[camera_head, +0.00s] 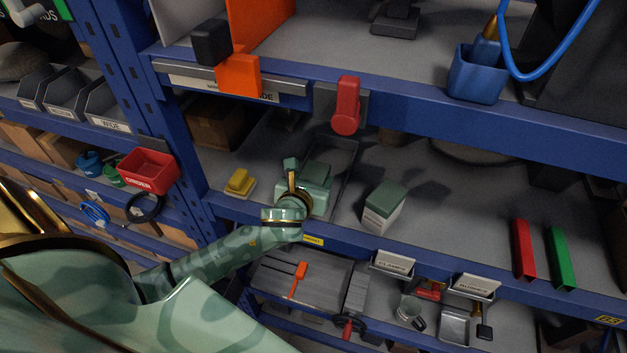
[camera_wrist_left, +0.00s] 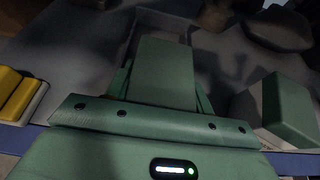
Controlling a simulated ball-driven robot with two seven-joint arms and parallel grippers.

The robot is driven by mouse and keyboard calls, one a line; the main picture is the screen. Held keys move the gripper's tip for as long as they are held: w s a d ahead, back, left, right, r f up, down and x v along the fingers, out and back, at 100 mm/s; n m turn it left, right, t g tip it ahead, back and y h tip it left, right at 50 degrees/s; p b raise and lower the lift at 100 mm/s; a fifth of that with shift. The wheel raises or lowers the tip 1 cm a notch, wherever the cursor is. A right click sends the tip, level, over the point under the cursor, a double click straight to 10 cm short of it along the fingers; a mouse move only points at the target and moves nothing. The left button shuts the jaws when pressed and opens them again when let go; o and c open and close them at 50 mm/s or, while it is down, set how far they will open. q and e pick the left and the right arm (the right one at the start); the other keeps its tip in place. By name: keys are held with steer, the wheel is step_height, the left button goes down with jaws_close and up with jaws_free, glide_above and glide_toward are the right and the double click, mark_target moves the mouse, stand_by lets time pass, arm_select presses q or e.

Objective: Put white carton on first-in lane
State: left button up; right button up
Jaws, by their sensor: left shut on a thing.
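My left gripper (camera_head: 316,180) is at the middle shelf, shut on a box with a flat green top (camera_head: 318,171). In the left wrist view the green top of the held carton (camera_wrist_left: 166,72) sits between the fingers, and its sides are mostly hidden. A low-walled grey lane (camera_head: 346,150) lies around and behind the held carton; I cannot tell whether the carton touches its floor. A second carton, white with a green top (camera_head: 384,206), stands to the right, apart from the gripper; it also shows in the left wrist view (camera_wrist_left: 282,108). My right gripper is not in view.
A yellow block (camera_head: 240,181) stands left of the gripper. A red handle (camera_head: 346,106) hangs from the upper shelf edge above the lane. Red (camera_head: 523,249) and green (camera_head: 560,258) bars lie at the right. Shelf space between the second carton and the bars is clear.

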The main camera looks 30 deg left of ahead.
arm_select(q)
steer(key=shift+f, duration=0.15)
steer(key=o, duration=1.1)
steer(key=v, duration=1.2)
